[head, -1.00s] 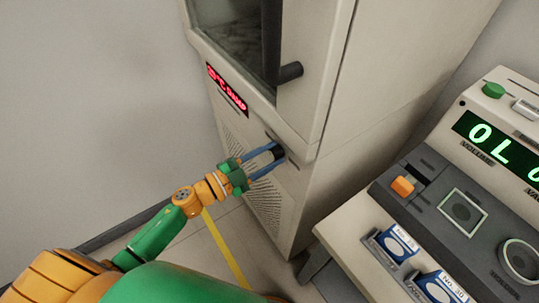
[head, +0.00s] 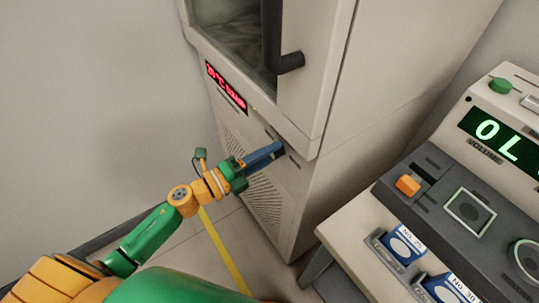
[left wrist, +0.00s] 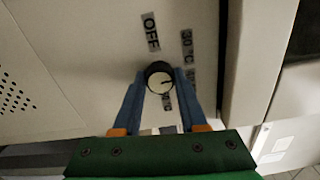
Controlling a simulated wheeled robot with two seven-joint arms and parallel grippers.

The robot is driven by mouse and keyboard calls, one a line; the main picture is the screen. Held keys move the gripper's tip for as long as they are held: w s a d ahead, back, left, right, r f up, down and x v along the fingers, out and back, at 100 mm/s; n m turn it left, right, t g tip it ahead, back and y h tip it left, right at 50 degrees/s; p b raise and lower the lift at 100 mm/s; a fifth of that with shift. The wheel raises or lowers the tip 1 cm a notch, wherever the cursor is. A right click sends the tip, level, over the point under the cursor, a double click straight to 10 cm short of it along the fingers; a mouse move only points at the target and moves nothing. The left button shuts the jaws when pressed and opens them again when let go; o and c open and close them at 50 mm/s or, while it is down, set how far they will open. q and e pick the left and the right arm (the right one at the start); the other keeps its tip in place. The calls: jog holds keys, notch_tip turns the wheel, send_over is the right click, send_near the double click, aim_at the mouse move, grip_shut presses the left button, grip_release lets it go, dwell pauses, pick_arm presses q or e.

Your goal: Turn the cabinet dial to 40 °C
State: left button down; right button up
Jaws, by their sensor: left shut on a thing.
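The cabinet (head: 330,150) stands in the middle of the head view. Another label (left wrist: 167,102) below is partly hidden and hard to read. My left gripper (head: 277,148) is shut on the dial, a blue finger on each side. In the head view the fingers hide the dial. The red display (head: 226,87) is too blurred to read surely.
The cabinet door handle (head: 271,45) juts out above the gripper. A bench (head: 345,235) with a grey instrument (head: 440,180) and blue-labelled boxes (head: 403,243) stands at the right. The floor and wall left of the cabinet are clear.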

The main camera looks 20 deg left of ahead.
pick_arm(q)
jog(key=shift+m+b, duration=0.9)
jog(key=shift+m, duration=2.4)
jog(key=shift+c, duration=2.2)
grip_release()
